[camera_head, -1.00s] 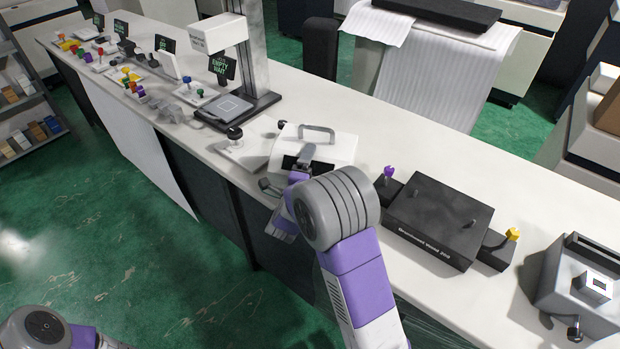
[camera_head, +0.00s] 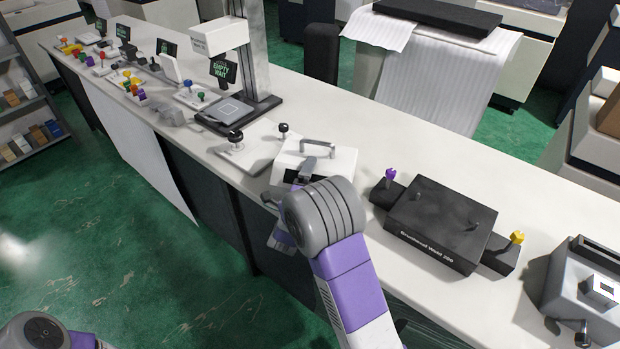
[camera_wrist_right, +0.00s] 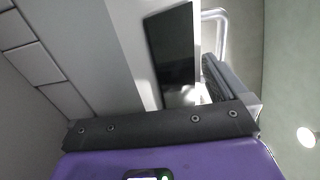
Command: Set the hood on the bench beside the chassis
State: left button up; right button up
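The hood (camera_head: 334,165) is a white box with a grey bar handle and a dark front panel, at the bench front. My right gripper (camera_head: 308,168) reaches it from the front; my wrist hides most of the fingers. In the right wrist view the grey finger (camera_wrist_right: 228,78) meets the handle (camera_wrist_right: 218,22) beside the dark panel, and the grip seems shut on it. Whether the hood touches the bench is unclear. A low white base with black knobs, apparently the chassis (camera_head: 258,153), lies uncovered just left of the hood. My left gripper is out of view.
A black box with purple and yellow knobs (camera_head: 440,220) stands right of the hood on the white bench (camera_head: 530,195). A grey machine (camera_head: 575,285) is farther right. A post stand with a plate (camera_head: 235,108) and small knobbed parts are left. The bench behind the hood is clear.

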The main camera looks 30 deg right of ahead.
jog(key=shift+r, duration=0.15)
jog(key=p+v, duration=0.1)
jog(key=v, duration=1.1)
jog(key=shift+p, duration=0.4)
